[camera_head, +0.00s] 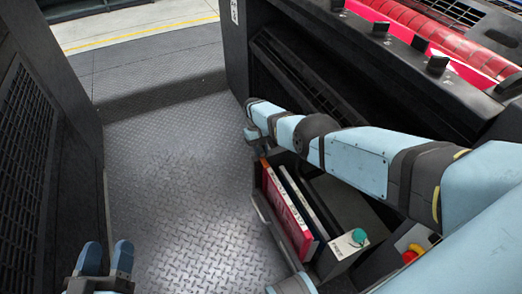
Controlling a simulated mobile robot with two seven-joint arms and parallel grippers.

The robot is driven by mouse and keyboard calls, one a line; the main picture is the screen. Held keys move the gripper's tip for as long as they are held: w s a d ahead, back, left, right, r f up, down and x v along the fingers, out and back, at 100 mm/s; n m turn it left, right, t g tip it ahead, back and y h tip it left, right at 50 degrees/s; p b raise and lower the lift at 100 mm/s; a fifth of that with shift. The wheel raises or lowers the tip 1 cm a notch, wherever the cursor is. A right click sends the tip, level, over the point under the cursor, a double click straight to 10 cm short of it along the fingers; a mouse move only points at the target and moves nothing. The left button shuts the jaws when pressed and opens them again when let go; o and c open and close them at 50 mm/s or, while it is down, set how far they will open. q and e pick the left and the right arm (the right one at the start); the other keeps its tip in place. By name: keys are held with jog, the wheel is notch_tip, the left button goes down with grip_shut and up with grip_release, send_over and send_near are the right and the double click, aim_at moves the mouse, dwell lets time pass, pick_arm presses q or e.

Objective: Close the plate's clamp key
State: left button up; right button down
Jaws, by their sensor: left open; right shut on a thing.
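My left gripper (105,262) is at the bottom left, with its two blue fingers apart and nothing between them. My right arm reaches across from the right to the side of the dark machine. My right gripper (253,136) is at the far end of that arm, small and partly hidden by the wrist. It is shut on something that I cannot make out. The plate and its clamp key cannot be clearly told in this view.
A dark holder with a red book-like item (288,212) and a box with a teal knob (359,237) stand below my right arm. Black knobs (437,65) line the machine's top edge by a red roller (440,38). A dark cabinet (45,150) stands left. The metal floor (180,180) is clear.

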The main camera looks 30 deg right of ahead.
aim_at(261, 149)
jog(key=shift+n, duration=0.4)
pick_arm(q)
jog(key=shift+s+f, duration=0.1)
jog(key=shift+f, duration=0.05)
jog(key=shift+f, duration=0.1)
pick_arm(e)
jog(key=c, duration=1)
grip_release()
jog(key=shift+c, duration=0.2)
jog(key=shift+w+r, duration=0.1)
jog(key=shift+r, duration=0.2)
jog(key=p+v, duration=0.1)
jog(key=v, duration=0.3)
jog(key=shift+w+r+p, duration=0.15)
jog(key=shift+r+p, duration=0.15)
pick_arm(q)
jog(key=f, duration=0.1)
jog(key=a+f+g+y, duration=0.1)
jog(key=f, duration=0.1)
jog(key=f+g+y+p, duration=0.1)
jog(key=shift+s+a+f, duration=0.15)
jog(key=shift+a+f, duration=0.05)
jog(key=shift+a, duration=0.2)
pick_arm(e)
jog(key=v, duration=0.8)
jog(key=shift+w+r, duration=0.15)
jog(key=shift+r, duration=0.05)
